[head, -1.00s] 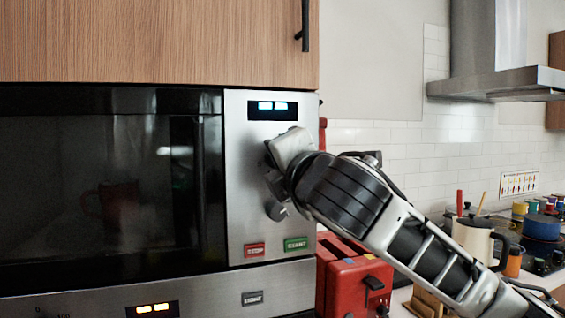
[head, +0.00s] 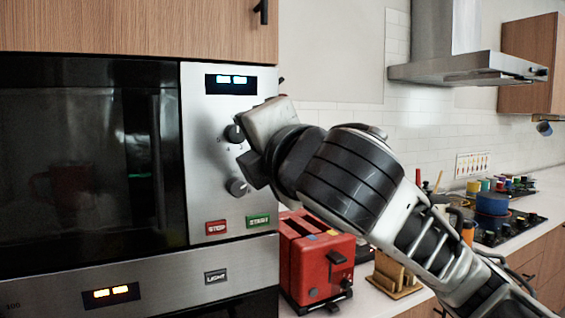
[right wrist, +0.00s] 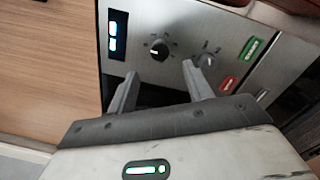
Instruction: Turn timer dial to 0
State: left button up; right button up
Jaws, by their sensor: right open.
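A microwave's steel control panel (head: 205,95) carries two round dark dials. The upper dial (head: 235,133) has small number marks around it in the head view. It also shows in the right wrist view as a black knob (right wrist: 159,49) with a white pointer line. My left gripper is out of view.
Red STOP (head: 216,227) and green START (head: 258,220) buttons sit below the dials. A lit display (head: 231,84) is above. A red toaster (head: 318,265) stands on the counter, below my right arm. A wooden cabinet (head: 130,25) is above the microwave.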

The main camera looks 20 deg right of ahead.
pick_arm(q)
jog(key=b, duration=0.1)
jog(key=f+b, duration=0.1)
jog(key=b, duration=0.1)
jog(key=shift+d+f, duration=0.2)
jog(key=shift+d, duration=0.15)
pick_arm(e)
jog(key=s, duration=0.9)
jog(key=shift+f, duration=0.25)
jog(key=shift+s+d, duration=0.1)
